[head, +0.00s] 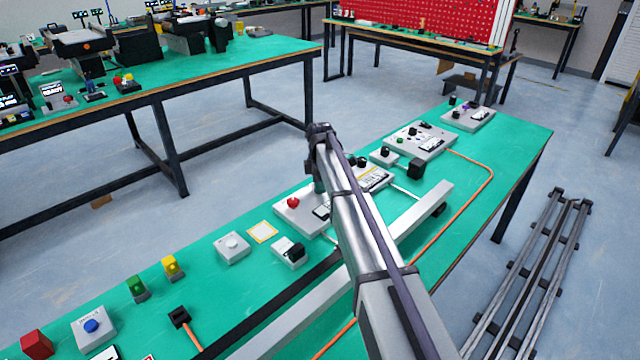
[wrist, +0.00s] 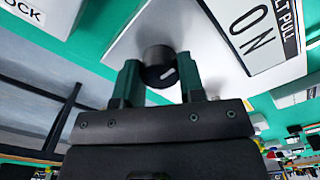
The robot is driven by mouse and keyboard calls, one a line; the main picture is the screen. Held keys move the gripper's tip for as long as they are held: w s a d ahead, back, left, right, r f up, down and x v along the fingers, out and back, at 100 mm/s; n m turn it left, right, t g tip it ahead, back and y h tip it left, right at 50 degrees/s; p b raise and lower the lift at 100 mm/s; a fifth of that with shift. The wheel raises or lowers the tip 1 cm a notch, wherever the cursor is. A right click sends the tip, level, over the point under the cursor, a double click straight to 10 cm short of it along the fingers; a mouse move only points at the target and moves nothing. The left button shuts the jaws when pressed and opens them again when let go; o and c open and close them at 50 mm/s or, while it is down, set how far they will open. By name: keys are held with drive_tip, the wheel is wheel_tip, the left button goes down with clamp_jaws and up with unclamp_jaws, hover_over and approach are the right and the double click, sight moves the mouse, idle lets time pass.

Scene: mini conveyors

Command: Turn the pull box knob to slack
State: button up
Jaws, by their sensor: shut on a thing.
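The pull box (wrist: 205,35) is a pale grey plate with a label reading "LT PULL" and "ON" (wrist: 262,38), partly cut off by the frame. Its knob (wrist: 157,54) is a short black cylinder with a white mark. My gripper (wrist: 160,72) is shut on the knob, one finger on each side. The white mark lies tilted in the wrist view. In the head view my arm hides the knob, and my gripper (head: 318,184) reaches down over a grey box (head: 291,215) with a red button.
A grey box with a black knob (head: 384,154) and a black block (head: 416,168) stand further along the green bench. A white button box (head: 232,246) and a black rocker box (head: 290,252) stand nearer. A long metal rail (head: 425,215) runs along the bench.

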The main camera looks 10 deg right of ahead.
drive_tip(key=o, duration=0.9)
wheel_tip(320, 180, up, 11)
drive_tip(key=p, duration=1.1)
drive_tip(key=shift+f, duration=0.1)
